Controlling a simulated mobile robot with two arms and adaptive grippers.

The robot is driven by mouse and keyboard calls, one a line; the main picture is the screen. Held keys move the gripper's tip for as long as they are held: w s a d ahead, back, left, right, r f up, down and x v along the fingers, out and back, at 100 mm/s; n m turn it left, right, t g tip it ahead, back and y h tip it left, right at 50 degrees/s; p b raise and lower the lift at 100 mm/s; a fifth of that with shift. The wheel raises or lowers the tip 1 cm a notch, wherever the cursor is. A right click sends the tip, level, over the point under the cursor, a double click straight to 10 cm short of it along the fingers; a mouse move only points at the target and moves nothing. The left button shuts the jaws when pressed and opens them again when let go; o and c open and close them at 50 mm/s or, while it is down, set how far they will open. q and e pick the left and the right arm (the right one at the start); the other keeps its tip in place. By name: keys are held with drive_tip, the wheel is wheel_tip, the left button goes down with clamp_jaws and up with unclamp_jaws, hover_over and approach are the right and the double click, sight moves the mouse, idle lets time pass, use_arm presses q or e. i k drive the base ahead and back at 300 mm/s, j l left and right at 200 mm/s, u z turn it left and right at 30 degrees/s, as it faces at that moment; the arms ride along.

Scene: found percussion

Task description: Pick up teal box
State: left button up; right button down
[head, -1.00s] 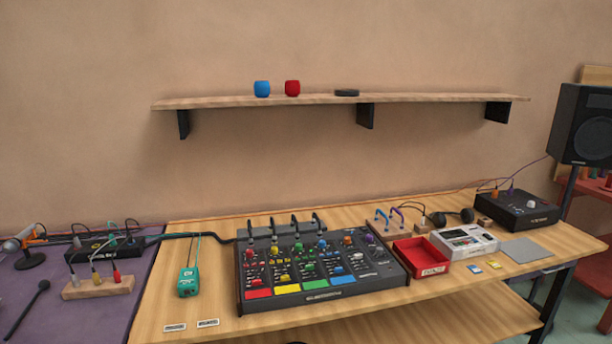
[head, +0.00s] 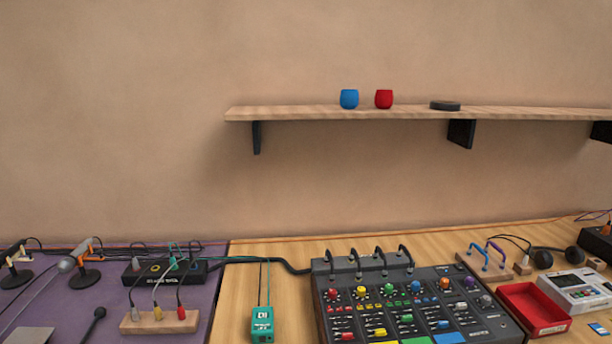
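The teal box (head: 262,325) is a small teal box with a dark label, standing on the wooden table near the bottom edge of the head view. Thin teal cables rise from its top toward the back. It lies just left of the big mixer and right of the purple surface. Its lower part is close to the frame's bottom edge. Neither of my grippers is in view.
The black mixer (head: 400,297) with coloured knobs stands close on the right. A wooden block with plugs (head: 158,326) and a black box (head: 148,273) sit on the purple surface (head: 206,296). A red tray (head: 533,306) is at right. A wall shelf (head: 300,114) holds cups.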

sight(263, 320)
drive_tip(key=i+j+u, duration=0.2)
drive_tip(key=i+j, duration=0.2)
drive_tip(key=j, duration=0.5)
drive_tip(key=k+j+z, duration=0.1)
drive_tip(key=j, duration=0.4)
drive_tip(key=k+j, duration=0.1)
drive_tip(key=j, duration=0.4)
drive_tip(key=k+j, duration=0.1)
drive_tip(key=j, duration=0.35)
drive_tip(key=j+z, duration=0.05)
